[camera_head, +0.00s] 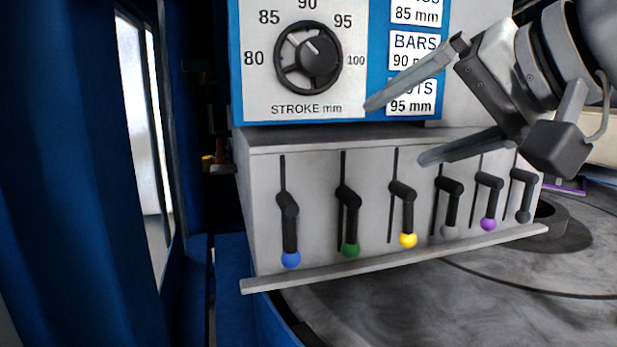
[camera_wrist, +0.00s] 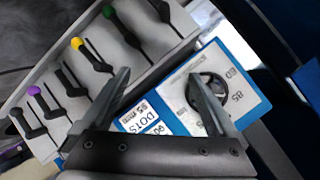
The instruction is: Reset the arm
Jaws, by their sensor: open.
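My gripper (camera_head: 398,132) is in the upper right of the head view, in front of the label plates and the top edge of the lever box. Its two fingers are spread wide with nothing between them. In the wrist view my gripper (camera_wrist: 163,92) also shows open and empty, with the dial panel and the lever box beyond it. My arm comes in from the upper right of the head view.
A grey lever box (camera_head: 320,165) carries several levers with coloured knobs, all hanging down. Above it is a stroke dial (camera_head: 308,57) on a blue panel beside labels. A round grey table (camera_head: 440,305) lies below right. Blue curtain-like panels (camera_head: 80,180) stand left.

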